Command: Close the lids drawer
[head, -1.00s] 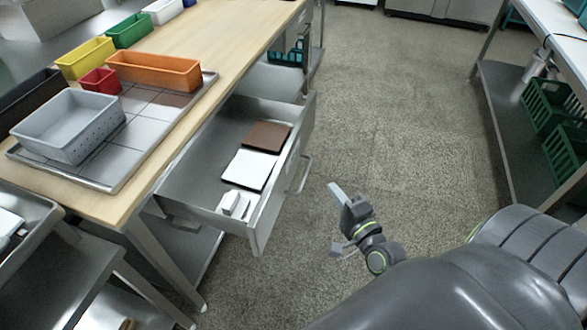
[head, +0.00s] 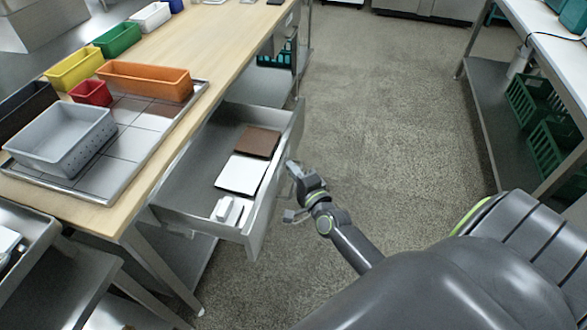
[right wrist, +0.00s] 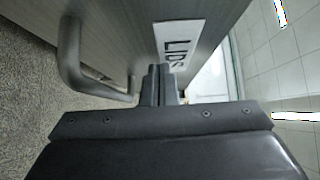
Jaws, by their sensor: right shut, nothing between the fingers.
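The lids drawer (head: 262,215) is pulled out from under the wooden-topped table in the head view. It holds a brown flat piece, a white flat piece and small white items. In the right wrist view its grey front (right wrist: 120,30) carries a white "LIDS" label (right wrist: 180,45) and a bar handle (right wrist: 72,60). My right gripper (head: 291,168) is at the outer face of the drawer front, shut and empty. In the right wrist view its fingertips (right wrist: 160,70) are together close to the front, beside the handle and below the label; I cannot tell whether they touch. My left gripper is not in view.
The table (head: 215,60) bears a metal tray (head: 110,195) with a grey bin (head: 62,140), an orange bin (head: 145,80) and other coloured bins. Open floor (head: 390,120) lies right of the drawer. A shelf with green crates (head: 555,150) stands at right.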

